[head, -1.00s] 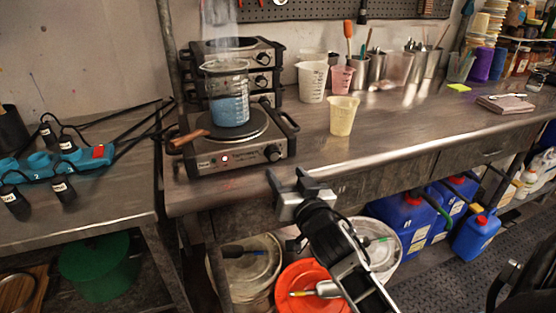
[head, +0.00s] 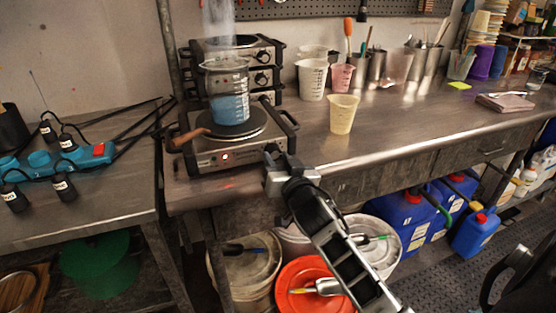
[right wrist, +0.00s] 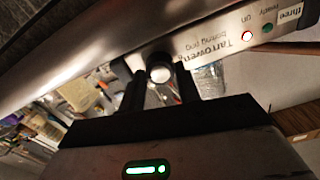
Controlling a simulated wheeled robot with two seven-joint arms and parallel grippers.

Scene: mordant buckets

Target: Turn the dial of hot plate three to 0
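My right gripper (head: 275,158) is at the front right corner, over the dial. In the right wrist view the dial (right wrist: 160,72) lies between the two fingers, close to both. I cannot tell whether they press on it. The dial's setting is not readable. My left gripper is out of view.
A brown wooden handle (head: 188,137) lies at the plate's left edge. A yellow cup (head: 343,114) stands to the right on the bench. A red lid (head: 300,278) and buckets are below. The front of the bench to the right is clear.

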